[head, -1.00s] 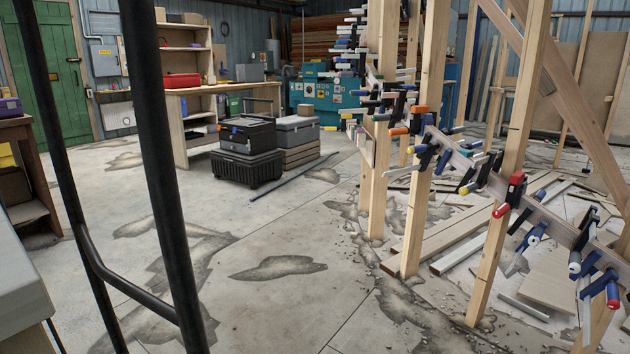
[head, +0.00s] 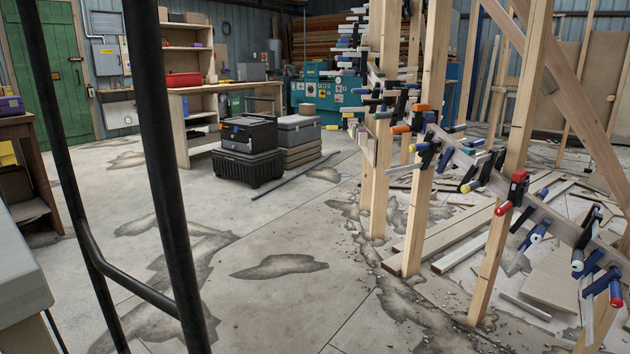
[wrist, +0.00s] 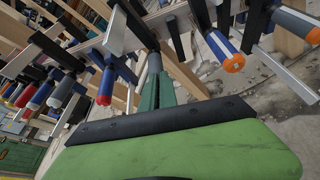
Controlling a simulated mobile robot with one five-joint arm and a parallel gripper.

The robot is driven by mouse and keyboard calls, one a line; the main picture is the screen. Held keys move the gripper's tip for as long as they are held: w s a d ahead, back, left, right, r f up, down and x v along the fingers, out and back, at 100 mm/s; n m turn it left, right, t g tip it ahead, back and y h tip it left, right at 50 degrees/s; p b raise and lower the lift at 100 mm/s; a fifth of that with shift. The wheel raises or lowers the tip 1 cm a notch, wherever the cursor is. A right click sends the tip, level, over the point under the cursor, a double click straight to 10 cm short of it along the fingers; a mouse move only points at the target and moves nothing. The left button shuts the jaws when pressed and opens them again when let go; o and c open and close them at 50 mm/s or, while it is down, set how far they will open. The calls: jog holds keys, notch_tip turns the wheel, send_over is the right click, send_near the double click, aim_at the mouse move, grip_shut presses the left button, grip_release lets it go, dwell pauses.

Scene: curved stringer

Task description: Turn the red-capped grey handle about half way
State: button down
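In the wrist view, my gripper's green fingers (wrist: 158,88) point up the picture at the clamp row. A grey handle (wrist: 154,62) lies right at their tips. Its end is hidden by the fingers, so I see no red cap on it and cannot tell whether they grip it or only stand in front of it. The fingers look close together. My gripper does not show in the head view. I cannot pick out the red-capped grey handle for certain among the clamps on the curved wooden stringer (head: 558,228) in the head view.
In the wrist view, a blue handle with a red end (wrist: 106,85) stands left of the fingers, and a grey-blue handle with an orange end (wrist: 228,52) to the right. Wooden posts (head: 497,255) hold the stringer. Black cases (head: 248,150) stand beyond open floor.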

jog(key=shift+s+a+f, duration=0.1)
jog(key=shift+s+a, duration=0.4)
jog(key=shift+s, duration=0.35)
jog(key=shift+s+a+f, duration=0.1)
jog(key=shift+s+a, duration=0.35)
jog(key=shift+s, duration=0.45)
jog(key=shift+s+a+f, duration=0.1)
jog(key=shift+s+a, duration=0.4)
jog(key=shift+s, duration=0.35)
jog(key=shift+s+a+f+b, duration=0.1)
jog(key=shift+s+a+b, duration=0.1)
jog(key=shift+s+a, duration=0.35)
jog(key=shift+s+a+f+b, duration=0.1)
jog(key=shift+s+a+b, duration=0.15)
jog(key=shift+s, duration=0.45)
